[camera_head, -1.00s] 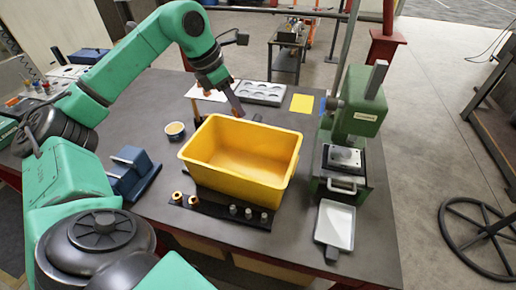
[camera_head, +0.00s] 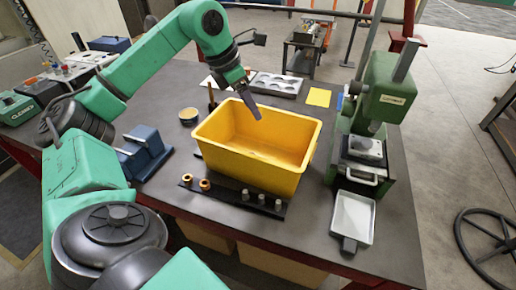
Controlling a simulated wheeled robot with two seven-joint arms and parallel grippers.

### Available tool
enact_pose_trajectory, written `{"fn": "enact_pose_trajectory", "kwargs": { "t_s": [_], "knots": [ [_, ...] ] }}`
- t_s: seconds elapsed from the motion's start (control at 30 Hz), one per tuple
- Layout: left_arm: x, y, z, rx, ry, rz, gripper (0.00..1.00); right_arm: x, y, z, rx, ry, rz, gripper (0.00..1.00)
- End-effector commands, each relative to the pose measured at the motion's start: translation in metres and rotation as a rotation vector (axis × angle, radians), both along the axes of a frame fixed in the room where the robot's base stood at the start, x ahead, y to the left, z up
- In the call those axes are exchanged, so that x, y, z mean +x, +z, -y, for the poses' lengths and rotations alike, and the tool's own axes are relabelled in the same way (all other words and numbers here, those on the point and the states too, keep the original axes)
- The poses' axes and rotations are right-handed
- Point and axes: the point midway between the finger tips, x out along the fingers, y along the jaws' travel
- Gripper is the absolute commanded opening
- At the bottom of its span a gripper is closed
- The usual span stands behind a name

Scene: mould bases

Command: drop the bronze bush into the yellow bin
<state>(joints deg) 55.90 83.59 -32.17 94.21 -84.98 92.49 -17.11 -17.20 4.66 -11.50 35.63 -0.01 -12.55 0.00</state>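The yellow bin (camera_head: 245,165) stands open in the middle of the table; the part of its floor that shows looks empty. Two bronze bushes, one at the left (camera_head: 186,179) and one beside it (camera_head: 205,185), sit on a dark strip (camera_head: 225,197) in front of the bin. My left gripper (camera_head: 254,112) points down at the bin's far rim, its tip overlapping the opening. Its fingers show edge-on as one narrow shape, so I cannot tell if they are apart or hold anything. My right gripper is out of view.
Several grey pins (camera_head: 261,199) stand on the strip's right half. A green press (camera_head: 380,110) and a white tray (camera_head: 353,217) are at the right. A blue block (camera_head: 145,152) and a small round tub (camera_head: 188,116) are left of the bin. A grey tray (camera_head: 277,84) lies behind.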

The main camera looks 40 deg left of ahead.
Motion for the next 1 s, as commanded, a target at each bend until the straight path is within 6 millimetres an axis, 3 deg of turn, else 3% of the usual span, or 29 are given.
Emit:
{"fn": "enact_pose_trajectory", "kwargs": {
  "t_s": [0.27,0.47,0.6,0.73,1.0],
  "knots": [
    [-0.002,0.008,-0.001,0.000,0.000,0.002,0.62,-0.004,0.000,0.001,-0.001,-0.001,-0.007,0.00],
    [-0.019,0.056,-0.010,-0.003,0.000,0.005,0.62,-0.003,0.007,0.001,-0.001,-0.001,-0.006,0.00],
    [-0.033,0.098,-0.017,-0.002,-0.001,0.006,0.62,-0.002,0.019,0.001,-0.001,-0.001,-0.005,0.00],
    [-0.044,0.126,-0.023,0.000,0.000,0.002,0.62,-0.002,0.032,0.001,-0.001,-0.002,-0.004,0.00],
    [-0.050,0.134,-0.025,0.000,-0.001,-0.001,0.62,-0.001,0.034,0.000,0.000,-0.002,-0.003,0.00]
  ]
}}
